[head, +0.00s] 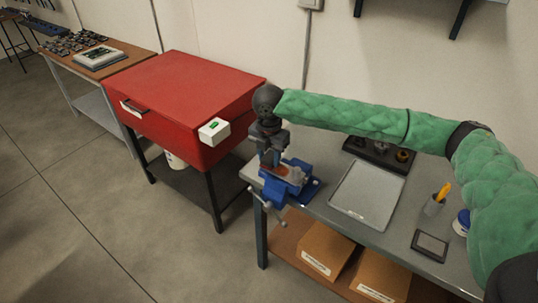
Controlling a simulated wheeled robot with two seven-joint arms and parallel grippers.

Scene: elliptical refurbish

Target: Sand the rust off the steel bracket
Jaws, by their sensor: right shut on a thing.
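My right gripper (270,160) points down over the blue vise (277,192) at the near left corner of the grey workbench. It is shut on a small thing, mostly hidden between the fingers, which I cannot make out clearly. A reddish-brown piece (294,174), which looks like the rusty steel bracket, shows at the vise jaws just right of the fingertips. The gripper hides part of it. I cannot tell whether the held thing touches it. My left gripper is not in view.
On the workbench (319,209) are a grey tray (369,194), a dark holder (380,153) behind it, a cup with a yellow tool (434,205) and a dark framed pad (430,246). Cardboard boxes (326,250) sit below. A red cabinet (190,95) stands left; the floor in front is clear.

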